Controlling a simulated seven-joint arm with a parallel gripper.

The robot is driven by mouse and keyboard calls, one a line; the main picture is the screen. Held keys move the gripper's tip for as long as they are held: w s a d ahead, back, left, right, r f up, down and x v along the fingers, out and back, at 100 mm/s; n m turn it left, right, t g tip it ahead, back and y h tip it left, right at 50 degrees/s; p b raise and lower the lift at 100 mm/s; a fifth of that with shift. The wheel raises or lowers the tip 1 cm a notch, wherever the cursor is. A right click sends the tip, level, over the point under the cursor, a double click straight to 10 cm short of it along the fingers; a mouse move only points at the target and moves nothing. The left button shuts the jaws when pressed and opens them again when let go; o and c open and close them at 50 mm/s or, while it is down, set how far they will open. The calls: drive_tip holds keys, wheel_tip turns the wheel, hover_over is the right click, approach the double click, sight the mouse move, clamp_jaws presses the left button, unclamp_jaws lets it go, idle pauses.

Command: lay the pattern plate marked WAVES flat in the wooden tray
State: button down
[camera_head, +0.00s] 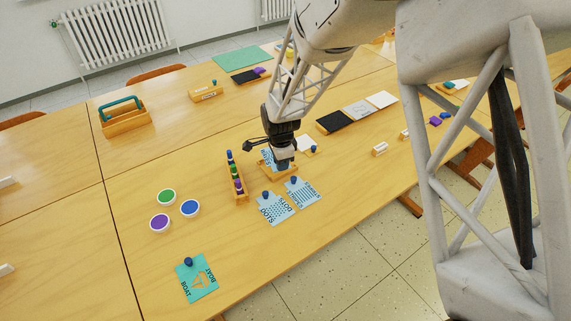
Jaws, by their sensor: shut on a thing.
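My gripper (282,165) points down over the middle of the near table. It is shut on a light blue pattern plate (266,157), which shows mostly to the left of the fingers. Dark lettering on this plate is too small and too covered to read. The wooden tray (263,166) is directly beneath, largely hidden by the gripper and plate. I cannot tell whether the plate touches the tray. Two other light blue plates lie in front: one marked DOTS (273,209) and one marked STRIPES (302,194), each with a dark blue knob.
A wooden rack of small bottles (236,178) stands close left of the tray. Three paint pots, including a purple one (160,223), and a teal BOAT plate (200,281) lie further left. The table's front edge is clear.

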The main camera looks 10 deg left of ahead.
sight(271, 163)
drive_tip(key=a+m, duration=0.1)
drive_tip(key=m, duration=0.1)
drive_tip(key=a+m, duration=0.1)
drive_tip(key=m, duration=0.1)
drive_tip(key=shift+w+r, duration=0.1)
drive_tip(key=shift+w, duration=0.25)
drive_tip(key=m, duration=0.1)
drive_tip(key=a+m, duration=0.1)
drive_tip(key=m, duration=0.2)
drive_tip(key=shift+w+a+r, duration=0.1)
drive_tip(key=shift+w+a, duration=0.15)
drive_tip(key=shift+a, duration=0.1)
drive_tip(key=a+m, duration=0.1)
drive_tip(key=m, duration=0.1)
drive_tip(key=a+m, duration=0.1)
drive_tip(key=m, duration=0.1)
drive_tip(key=a+m, duration=0.1)
drive_tip(key=m, duration=0.2)
drive_tip(key=shift+w+a+r, duration=0.1)
drive_tip(key=shift+w+r, duration=0.1)
drive_tip(key=shift+w, duration=0.15)
drive_tip(key=shift+f, duration=0.15)
drive_tip(key=shift+f, duration=2.95)
drive_tip(key=shift+f, duration=0.3)
idle(0.5)
drive_tip(key=c, duration=0.9)
unclamp_jaws()
